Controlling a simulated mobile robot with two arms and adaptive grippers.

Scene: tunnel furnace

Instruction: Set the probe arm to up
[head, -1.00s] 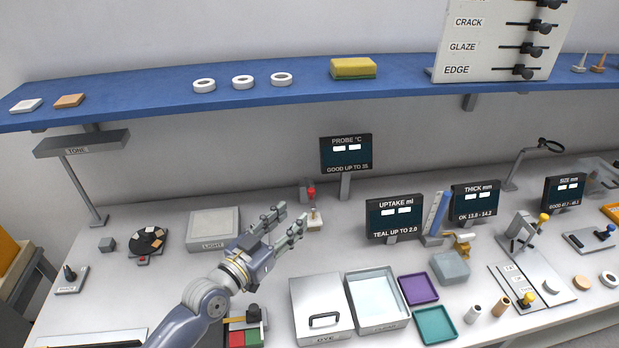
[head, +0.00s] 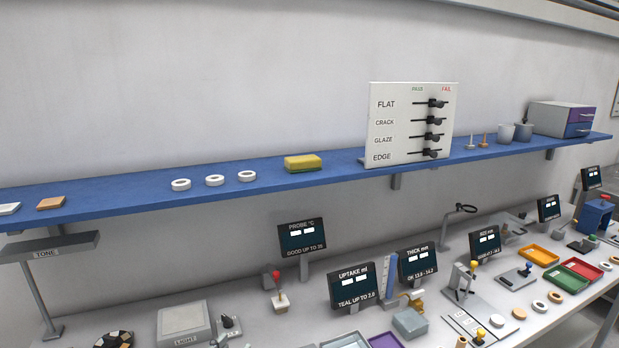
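The probe (head: 280,299) stands on the bench in front of the sign marked PROBE °C (head: 302,236). It has a small pale base and a red knob on top; the knob stands above the base, but the arm's exact angle is too small to tell. Only a small grey piece of what looks like my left gripper (head: 219,341) shows at the bottom edge, left of and nearer than the probe, apart from it. Its fingers are mostly out of frame. My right gripper is not in view.
The light box (head: 184,321) and a small dark-knobbed switch (head: 231,323) are left of the probe. The UPTAKE display (head: 352,286) stands to its right. A blue shelf (head: 130,193) runs above, carrying white rings, a yellow sponge (head: 303,162) and a slider board (head: 409,122).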

